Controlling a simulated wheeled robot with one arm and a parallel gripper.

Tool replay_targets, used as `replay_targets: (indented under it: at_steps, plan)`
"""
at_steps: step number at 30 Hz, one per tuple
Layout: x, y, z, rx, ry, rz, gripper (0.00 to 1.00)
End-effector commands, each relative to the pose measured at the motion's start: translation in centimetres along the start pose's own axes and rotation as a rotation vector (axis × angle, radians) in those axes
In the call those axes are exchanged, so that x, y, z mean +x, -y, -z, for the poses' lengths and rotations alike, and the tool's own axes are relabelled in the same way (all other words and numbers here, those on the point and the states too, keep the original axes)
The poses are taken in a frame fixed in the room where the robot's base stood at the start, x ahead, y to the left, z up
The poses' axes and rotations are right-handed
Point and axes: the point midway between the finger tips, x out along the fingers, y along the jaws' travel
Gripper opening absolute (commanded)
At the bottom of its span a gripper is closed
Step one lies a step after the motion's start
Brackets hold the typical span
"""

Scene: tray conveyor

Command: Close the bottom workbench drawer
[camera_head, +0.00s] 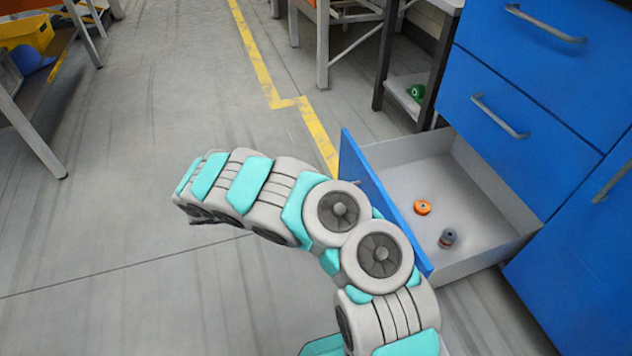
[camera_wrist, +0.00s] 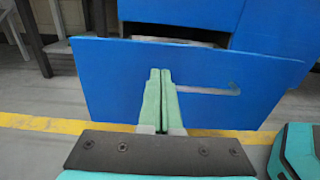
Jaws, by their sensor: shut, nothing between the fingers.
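The bottom workbench drawer (camera_head: 465,240) is pulled well out of the blue workbench in the head view. Its blue front panel (camera_head: 366,192) faces left, toward my arm. An orange ring-shaped item (camera_head: 422,207) and a small dark cylinder (camera_head: 447,238) lie inside it. In the wrist view the blue drawer front (camera_wrist: 110,80) fills the middle, with its bar handle (camera_wrist: 210,90) right of the fingers. My gripper (camera_wrist: 158,75) is shut and empty, its green fingers together in front of the panel. I cannot tell whether they touch it. In the head view my arm hides the gripper.
The closed upper drawer (camera_head: 540,85) and the middle drawer (camera_head: 500,130) are above the open one. A dark-legged table (camera_head: 385,60) stands behind, with a green item (camera_head: 416,92) on its low shelf.

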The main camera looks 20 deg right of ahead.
Motion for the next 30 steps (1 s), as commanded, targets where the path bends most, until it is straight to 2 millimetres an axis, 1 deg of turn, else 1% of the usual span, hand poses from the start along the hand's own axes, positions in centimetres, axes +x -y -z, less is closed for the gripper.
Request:
replay_targets:
  at_steps: [1, 3, 9, 12, 15, 18, 21, 30]
  plan:
    - [1.2, 0.1, -0.1, -0.001, 0.005, 0.004, 0.00]
    - [2.6, 0.1, -0.2, -0.001, 0.007, 0.005, 0.00]
    - [6.3, 0.1, -0.1, 0.001, 0.005, 0.004, 0.00]
    - [7.9, 0.1, 0.0, -0.001, 0.003, 0.004, 0.00]
    - [8.9, 0.1, 0.0, -0.001, 0.002, 0.001, 0.00]
    - [9.6, 0.1, 0.0, 0.000, 0.002, 0.001, 0.00]
    - [9.9, 0.1, -0.1, 0.000, 0.002, 0.001, 0.00]
    - [9.9, 0.1, -0.1, 0.001, 0.002, 0.000, 0.00]
